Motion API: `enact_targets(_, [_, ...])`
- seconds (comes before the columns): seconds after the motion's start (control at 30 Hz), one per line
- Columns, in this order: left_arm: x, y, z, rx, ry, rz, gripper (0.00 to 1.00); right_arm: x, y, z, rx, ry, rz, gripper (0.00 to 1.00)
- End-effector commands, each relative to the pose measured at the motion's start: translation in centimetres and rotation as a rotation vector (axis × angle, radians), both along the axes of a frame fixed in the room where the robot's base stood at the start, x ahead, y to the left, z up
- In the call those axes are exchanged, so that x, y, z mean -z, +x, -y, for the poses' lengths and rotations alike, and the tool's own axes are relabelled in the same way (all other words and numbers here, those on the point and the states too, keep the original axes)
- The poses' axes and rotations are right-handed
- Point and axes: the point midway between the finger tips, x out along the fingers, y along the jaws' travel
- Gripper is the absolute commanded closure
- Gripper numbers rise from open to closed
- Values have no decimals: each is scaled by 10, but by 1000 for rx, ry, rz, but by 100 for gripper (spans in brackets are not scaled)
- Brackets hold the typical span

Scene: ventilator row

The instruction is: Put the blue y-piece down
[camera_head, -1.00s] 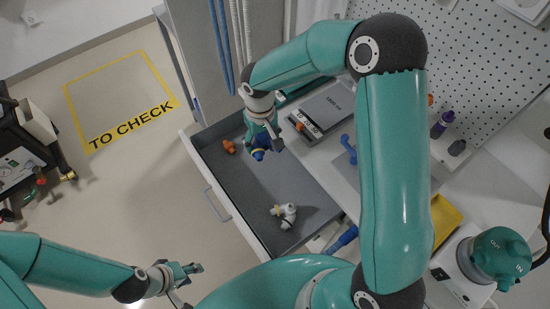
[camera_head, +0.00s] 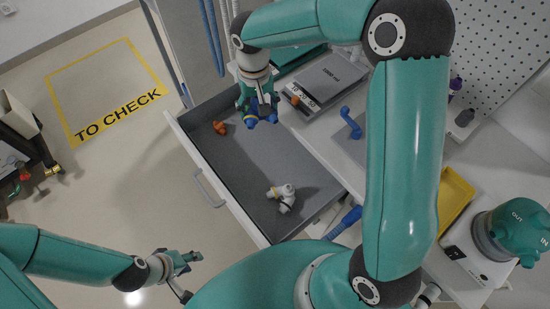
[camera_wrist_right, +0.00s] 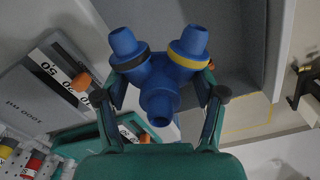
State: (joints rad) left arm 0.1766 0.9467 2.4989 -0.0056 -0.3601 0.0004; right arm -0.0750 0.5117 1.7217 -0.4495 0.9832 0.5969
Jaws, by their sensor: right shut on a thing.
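The blue y-piece (camera_head: 253,121) has a black band and a yellow band on two of its ends. My right gripper (camera_head: 259,107) is shut on it, over the far part of the open drawer (camera_head: 240,160); whether it touches the drawer floor I cannot tell. In the right wrist view, the y-piece (camera_wrist_right: 158,76) sits between the two fingers of the right gripper (camera_wrist_right: 161,98), its two banded ends pointing away from the wrist. My left gripper (camera_head: 190,275) is empty, its fingers apart, over the floor at the lower left.
In the drawer lie an orange piece (camera_head: 221,127) at the far left and a white connector (camera_head: 284,198) nearer the front; the floor between is clear. A grey flat device (camera_head: 328,80), a blue elbow (camera_head: 351,123) and a yellow tray (camera_head: 457,193) are on the worktop at right.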

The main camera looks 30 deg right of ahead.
Motion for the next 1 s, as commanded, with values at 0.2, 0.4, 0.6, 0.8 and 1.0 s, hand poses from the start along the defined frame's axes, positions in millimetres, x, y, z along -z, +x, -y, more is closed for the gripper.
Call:
enact_targets(0.2, [70, 0, 0, 0, 0, 0, 60, 7, -9, 8, 200, 4, 10, 78])
enact_targets(0.4, [102, 0, 0, 0, 0, 0, 60, 0, -22, 13, 330, 14, 5, 78])
enact_targets(0.6, [112, 0, 0, 0, 0, 0, 60, -3, -28, 14, 386, 20, -1, 78])
enact_targets(0.8, [116, 0, 0, 0, 0, 1, 60, 29, -30, 15, 390, 18, -6, 78])
enact_targets(1.0, [122, 0, 0, 0, 0, 0, 60, 83, -30, 15, 389, 17, -7, 78])
